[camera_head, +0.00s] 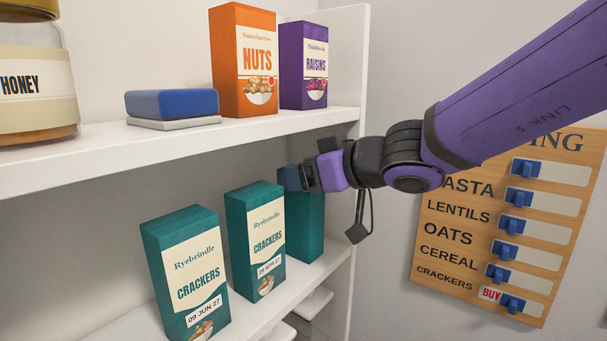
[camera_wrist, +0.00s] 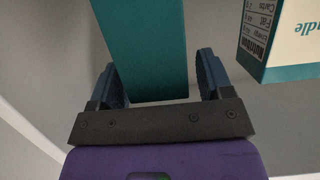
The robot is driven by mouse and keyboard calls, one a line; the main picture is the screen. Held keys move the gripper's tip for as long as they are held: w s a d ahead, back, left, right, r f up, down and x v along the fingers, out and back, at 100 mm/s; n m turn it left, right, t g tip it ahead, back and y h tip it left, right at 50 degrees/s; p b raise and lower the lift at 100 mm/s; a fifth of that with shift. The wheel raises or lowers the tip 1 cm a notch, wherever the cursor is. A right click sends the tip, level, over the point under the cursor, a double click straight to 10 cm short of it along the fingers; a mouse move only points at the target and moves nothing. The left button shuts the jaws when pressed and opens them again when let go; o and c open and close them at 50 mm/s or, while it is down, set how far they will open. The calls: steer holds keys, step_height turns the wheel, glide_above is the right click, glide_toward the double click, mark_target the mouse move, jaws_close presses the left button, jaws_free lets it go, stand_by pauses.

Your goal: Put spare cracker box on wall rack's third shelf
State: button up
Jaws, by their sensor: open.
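Three teal cracker boxes stand upright on the lower visible shelf (camera_head: 262,312) of the white rack. The left box (camera_head: 186,272) reads 09 JUN 27 and the middle box (camera_head: 255,240) reads 26 APR 27. The third box (camera_head: 306,232) is at the right end, partly hidden by my gripper (camera_head: 292,178); no date shows on it. My gripper is open at its top. In the wrist view, a plain teal box (camera_wrist: 142,45) lies between the two blue fingers, with gaps beside it. Another cracker box (camera_wrist: 290,45) is off to the right there. The shelf's number cannot be told.
The shelf above holds a honey jar (camera_head: 38,85), a blue block on a white base (camera_head: 172,104), a nuts box (camera_head: 243,60) and a raisins box (camera_head: 303,65). The rack's side panel (camera_head: 347,90) is close by my gripper. A wooden list board (camera_head: 500,225) marks crackers BUY.

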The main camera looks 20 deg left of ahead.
steer(key=v, duration=1.1)
steer(key=shift+s+d, duration=0.15)
steer(key=shift+d, duration=0.05)
steer(key=shift+r, duration=0.1)
steer(key=s+d+f+m+h, duration=0.2)
steer(key=s+d+m+h, duration=0.2)
steer(key=d, duration=0.7)
steer(key=s+d+f+m+h, duration=0.3)
steer(key=s+d+m+h, duration=0.2)
steer(key=d, duration=0.6)
steer(key=s+d+f+m+h, duration=0.2)
steer(key=s+d+m+h, duration=0.2)
steer(key=d, duration=0.7)
steer(key=shift+s+d+f+m+h, duration=0.25)
steer(key=shift+s+f+m+h, duration=0.05)
steer(key=shift+s, duration=0.2)
